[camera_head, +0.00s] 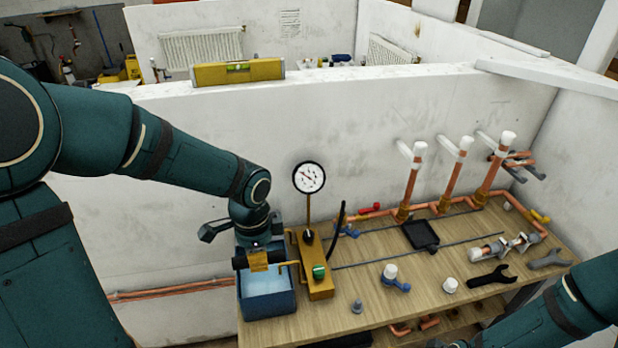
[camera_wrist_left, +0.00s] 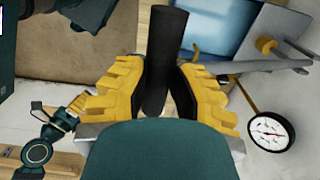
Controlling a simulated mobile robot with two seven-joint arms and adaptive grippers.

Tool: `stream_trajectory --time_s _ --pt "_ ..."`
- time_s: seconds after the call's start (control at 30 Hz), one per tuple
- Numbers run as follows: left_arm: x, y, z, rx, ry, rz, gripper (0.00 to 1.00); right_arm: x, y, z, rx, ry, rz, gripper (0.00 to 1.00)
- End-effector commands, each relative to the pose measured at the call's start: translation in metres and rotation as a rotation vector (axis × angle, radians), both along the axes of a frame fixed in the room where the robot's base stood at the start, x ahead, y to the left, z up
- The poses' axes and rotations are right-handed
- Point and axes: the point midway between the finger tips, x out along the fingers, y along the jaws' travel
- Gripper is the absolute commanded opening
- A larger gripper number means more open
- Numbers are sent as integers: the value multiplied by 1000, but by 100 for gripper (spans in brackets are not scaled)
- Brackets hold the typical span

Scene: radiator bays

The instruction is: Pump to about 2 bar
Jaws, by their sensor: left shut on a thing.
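The test pump has a blue tank (camera_head: 266,304) with pale water and a yellow body (camera_head: 316,265) on the left end of the wooden bench. Its round white gauge (camera_head: 308,177) stands on a thin stem; the gauge also shows in the left wrist view (camera_wrist_left: 270,132). The scale is too small to read. A green knob (camera_head: 319,271) sits on the body. My left gripper (camera_head: 260,261) is over the tank. Its yellow fingers are shut on the black pump handle (camera_wrist_left: 165,60), which shows between them in the left wrist view. My right gripper is not clearly in view.
Three copper risers with white caps (camera_head: 419,148) stand at the back of the bench. A black tray (camera_head: 420,234), a blue-handled valve (camera_head: 397,283), a white cap (camera_head: 451,285) and dark spanners (camera_head: 493,277) lie on it. A yellow level (camera_head: 238,70) rests on the wall top.

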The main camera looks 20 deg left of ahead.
Motion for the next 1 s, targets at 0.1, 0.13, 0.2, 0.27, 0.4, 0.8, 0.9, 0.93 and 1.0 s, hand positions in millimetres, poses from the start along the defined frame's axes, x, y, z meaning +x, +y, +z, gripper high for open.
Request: stream_trajectory --time_s 0.1,0.13,0.2,0.27,0.4,0.8,0.9,0.93,1.0 --pt "4 3 1 3 -12 3 0 0 0 0 0 0 0 73" --pt "4 2 1 3 -12 3 0 0 0 -1 0 0 0 73" --pt "3 2 -1 4 -15 3 0 0 0 -2 0 0 0 73" --pt "3 2 -2 5 -18 3 0 0 0 -5 0 0 0 73" --pt "4 3 2 3 -13 4 0 0 0 1 0 0 0 73" --pt "3 2 0 2 -11 3 30 0 0 0 0 0 0 73" --pt "3 2 0 1 -10 3 60 0 0 0 0 0 0 73" --pt "2 1 0 2 -8 2 60 0 0 0 0 0 0 73" --pt "2 1 0 1 -7 2 60 0 0 0 0 0 0 73"
